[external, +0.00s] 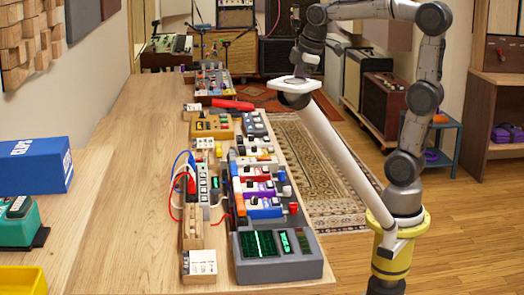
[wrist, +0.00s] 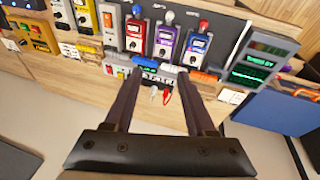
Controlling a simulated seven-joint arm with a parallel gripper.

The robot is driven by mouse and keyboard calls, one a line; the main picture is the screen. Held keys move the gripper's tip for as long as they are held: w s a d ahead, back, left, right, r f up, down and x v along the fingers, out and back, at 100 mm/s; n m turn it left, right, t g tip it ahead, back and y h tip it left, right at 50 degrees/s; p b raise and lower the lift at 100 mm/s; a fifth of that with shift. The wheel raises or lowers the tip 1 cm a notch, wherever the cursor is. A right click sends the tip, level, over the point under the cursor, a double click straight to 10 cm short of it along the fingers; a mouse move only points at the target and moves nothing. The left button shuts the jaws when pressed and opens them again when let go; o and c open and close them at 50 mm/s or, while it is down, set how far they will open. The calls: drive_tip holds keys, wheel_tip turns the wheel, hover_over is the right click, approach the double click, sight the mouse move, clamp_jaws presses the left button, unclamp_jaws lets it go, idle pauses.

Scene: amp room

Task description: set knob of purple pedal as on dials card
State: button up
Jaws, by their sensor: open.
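The purple pedal (wrist: 164,46) stands in the wrist view between a red pedal (wrist: 135,40) and a blue pedal (wrist: 195,50). It has a white panel on its face and a pale round part at its far end. In the external view the purple pedal (external: 258,189) sits in the pedal row. My gripper (wrist: 158,73) is open and empty, its fingertips apart from and in front of the purple pedal. In the external view my wrist is high, right of the row; the fingers are not clear. A white card (external: 202,262) stands on a wooden block; its markings are too small to read.
A grey unit with green displays (external: 275,252) stands at the near end of the row. A power strip with cables (external: 203,185) runs alongside. A yellow pedal (external: 213,126) stands farther back. The wooden bench (external: 110,170) has clear room on the left.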

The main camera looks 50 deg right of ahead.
drive_tip(key=shift+s+d+r+m+t, duration=0.1)
drive_tip(key=shift+s+d+m, duration=0.1)
drive_tip(key=shift+s, duration=0.35)
drive_tip(key=shift+s+d+r+m+t, duration=0.1)
drive_tip(key=shift+s+m, duration=0.1)
drive_tip(key=shift+s, duration=0.3)
drive_tip(key=shift+s+d+m+t, duration=0.1)
drive_tip(key=shift+s+m, duration=0.1)
drive_tip(key=shift+s, duration=0.35)
drive_tip(key=s+f+m, duration=0.3)
drive_tip(key=s+m, duration=0.1)
drive_tip(key=s, duration=0.2)
drive_tip(key=s+d+f+m+t, duration=0.1)
drive_tip(key=s+f+m, duration=0.2)
drive_tip(key=s, duration=0.3)
drive_tip(key=shift+d+f+m, duration=0.3)
drive_tip(key=shift+f+m, duration=0.05)
drive_tip(key=shift+m, duration=0.45)
